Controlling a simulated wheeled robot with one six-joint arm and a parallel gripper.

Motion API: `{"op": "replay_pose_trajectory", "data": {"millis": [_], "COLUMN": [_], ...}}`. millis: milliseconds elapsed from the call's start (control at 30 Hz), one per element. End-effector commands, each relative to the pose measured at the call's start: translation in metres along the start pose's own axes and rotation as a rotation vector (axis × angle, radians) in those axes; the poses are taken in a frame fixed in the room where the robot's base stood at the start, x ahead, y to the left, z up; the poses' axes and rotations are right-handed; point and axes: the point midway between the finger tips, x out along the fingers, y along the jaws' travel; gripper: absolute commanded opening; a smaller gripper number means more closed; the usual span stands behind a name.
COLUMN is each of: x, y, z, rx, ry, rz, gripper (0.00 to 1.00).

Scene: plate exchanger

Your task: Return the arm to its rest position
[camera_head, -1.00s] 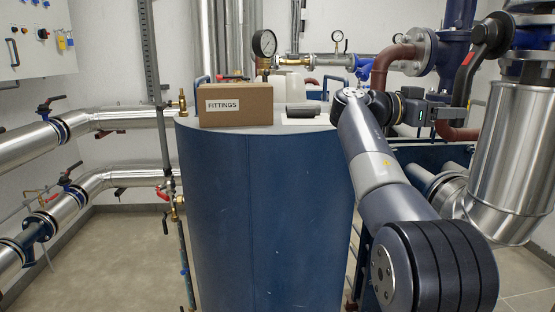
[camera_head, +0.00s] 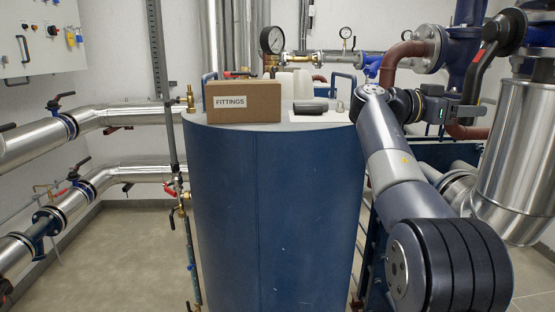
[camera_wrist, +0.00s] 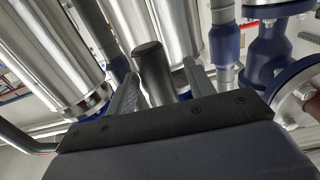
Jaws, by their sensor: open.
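My arm reaches up from the lower right in the head view, beside the blue tank (camera_head: 270,215). My gripper (camera_head: 466,112) is at the right, close to the lower end of a dark lever with a red mark (camera_head: 476,72). In the wrist view my gripper (camera_wrist: 158,88) shows two grey fingers spread apart. A dark round-ended bar (camera_wrist: 151,68) stands between them, with gaps visible on both sides. I cannot tell whether either finger touches it.
A FITTINGS box (camera_head: 243,103), a dark cylinder (camera_head: 310,106) and a small metal piece (camera_head: 340,107) stand on the tank top. A pressure gauge (camera_head: 272,40) stands behind. Large silver pipework (camera_head: 512,150) is close right of my arm. Floor is open at lower left.

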Motion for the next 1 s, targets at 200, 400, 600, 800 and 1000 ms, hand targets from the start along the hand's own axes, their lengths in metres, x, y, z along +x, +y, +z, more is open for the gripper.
{"op": "replay_pose_trajectory", "data": {"millis": [200,400,600,800,1000], "x": [-0.035,-0.075,-0.074,-0.034,0.006], "y": [-0.001,-0.001,0.001,0.001,0.001], "z": [0.0,-0.001,0.001,0.0,0.0], "rx": [0.0,0.0,0.0,0.0,-0.002], "ry": [0.001,0.001,0.0,0.0,0.0], "rz": [-0.005,-0.005,0.005,0.004,0.005], "gripper": [0.51,0.51,0.51,0.51,0.51]}}
